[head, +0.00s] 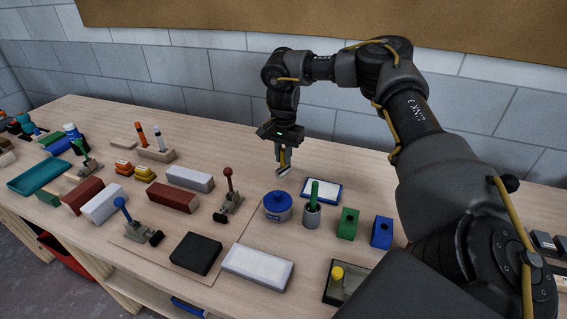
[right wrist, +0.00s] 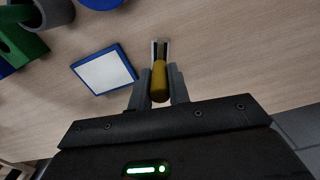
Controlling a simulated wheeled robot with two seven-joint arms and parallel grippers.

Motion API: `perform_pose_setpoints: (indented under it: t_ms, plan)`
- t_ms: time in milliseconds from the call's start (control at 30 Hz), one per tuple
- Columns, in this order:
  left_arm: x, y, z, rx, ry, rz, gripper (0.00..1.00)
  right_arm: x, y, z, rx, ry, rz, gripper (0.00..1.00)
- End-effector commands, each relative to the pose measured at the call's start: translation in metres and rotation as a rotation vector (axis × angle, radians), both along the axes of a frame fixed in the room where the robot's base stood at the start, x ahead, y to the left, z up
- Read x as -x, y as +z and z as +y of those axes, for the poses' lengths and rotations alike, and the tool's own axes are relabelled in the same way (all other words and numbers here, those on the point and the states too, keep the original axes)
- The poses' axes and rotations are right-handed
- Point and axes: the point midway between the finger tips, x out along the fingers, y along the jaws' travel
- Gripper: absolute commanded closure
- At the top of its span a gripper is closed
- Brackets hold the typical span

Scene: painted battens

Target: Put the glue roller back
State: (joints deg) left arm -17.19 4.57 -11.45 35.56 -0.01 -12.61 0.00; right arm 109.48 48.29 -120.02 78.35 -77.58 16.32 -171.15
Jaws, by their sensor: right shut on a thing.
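My right gripper (head: 281,150) is shut on the glue roller, which has a yellow handle (right wrist: 160,82) and a pale grey head (right wrist: 160,48). In the head view the roller (head: 283,168) hangs head-down over the back of the bench, held above the wood. A blue-rimmed tray with a white face (head: 321,190) lies in front of it and to the right. The tray also shows at the left of the right wrist view (right wrist: 104,73), apart from the roller. My left gripper is out of view.
A blue round pot (head: 277,207), a grey cup (head: 311,216) with a green handle in it, a green block (head: 347,224) and a blue block (head: 381,232) stand nearby. Battens and clamps fill the left. Bare wood lies behind the pot.

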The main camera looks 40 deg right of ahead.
Motion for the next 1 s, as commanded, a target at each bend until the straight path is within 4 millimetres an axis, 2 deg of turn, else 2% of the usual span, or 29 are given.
perform_pose_setpoints:
  t_ms: [233,500,867,900,1000]
  plan:
    - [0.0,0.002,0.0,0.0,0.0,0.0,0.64,-0.004,-0.007,-0.004,0.0,0.0,0.0,1.0]
    - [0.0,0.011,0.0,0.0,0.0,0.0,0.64,-0.005,-0.038,-0.005,0.0,0.0,-0.001,1.0]
    - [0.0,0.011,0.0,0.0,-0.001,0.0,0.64,-0.005,-0.042,-0.005,0.0,0.0,-0.001,1.0]
    - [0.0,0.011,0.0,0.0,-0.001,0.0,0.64,-0.005,-0.042,-0.005,0.0,0.0,-0.001,0.79]
    - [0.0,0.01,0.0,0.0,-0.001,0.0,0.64,-0.005,-0.042,-0.005,0.001,0.0,-0.001,0.66]
